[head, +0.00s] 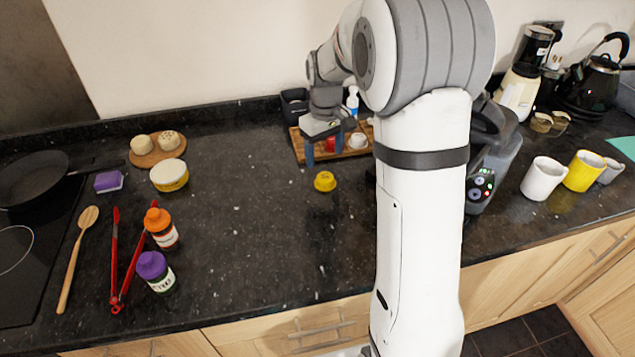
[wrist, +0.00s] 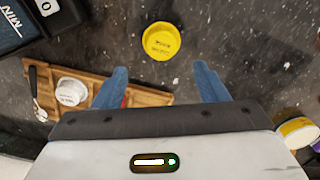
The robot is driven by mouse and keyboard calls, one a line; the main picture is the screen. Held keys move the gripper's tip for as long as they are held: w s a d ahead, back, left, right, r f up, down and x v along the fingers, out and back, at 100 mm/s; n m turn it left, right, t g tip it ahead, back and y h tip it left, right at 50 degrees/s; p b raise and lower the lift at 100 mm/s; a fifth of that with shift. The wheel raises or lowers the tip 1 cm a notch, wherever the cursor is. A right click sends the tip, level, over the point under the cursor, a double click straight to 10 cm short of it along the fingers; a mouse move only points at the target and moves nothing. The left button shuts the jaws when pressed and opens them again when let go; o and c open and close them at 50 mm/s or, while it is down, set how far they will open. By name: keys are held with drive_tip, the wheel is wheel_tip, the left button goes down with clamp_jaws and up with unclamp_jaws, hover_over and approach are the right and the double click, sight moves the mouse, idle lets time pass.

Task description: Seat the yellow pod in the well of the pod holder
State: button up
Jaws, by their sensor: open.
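The yellow pod (head: 325,181) lies on the dark counter, in front of the wooden tray in the head view. It shows whole in the wrist view (wrist: 161,41), its round face with faint marks turned up. My gripper (head: 324,159) points down over the counter between the tray's front edge and the pod. Its blue fingers are apart with nothing between them. In the wrist view the gripper (wrist: 160,70) has the pod just beyond its fingertips, roughly centred. I cannot make out the pod holder or its well; my arm hides part of the counter.
The wooden tray (wrist: 150,97) holds a white pod (wrist: 71,91) and a red item partly behind a finger. A black machine (wrist: 20,25) stands close by, partly behind my arm in the head view. Counter left of the yellow pod is clear up to two capped bottles (head: 160,226).

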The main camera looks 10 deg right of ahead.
sight(325, 176)
drive_tip(key=f, duration=0.3)
drive_tip(key=f+p, duration=0.1)
drive_tip(key=f, duration=0.1)
drive_tip(key=shift+s+f, duration=0.25)
drive_tip(key=shift+s, duration=0.15)
drive_tip(key=shift+f, duration=0.55)
drive_tip(key=c, duration=1.1)
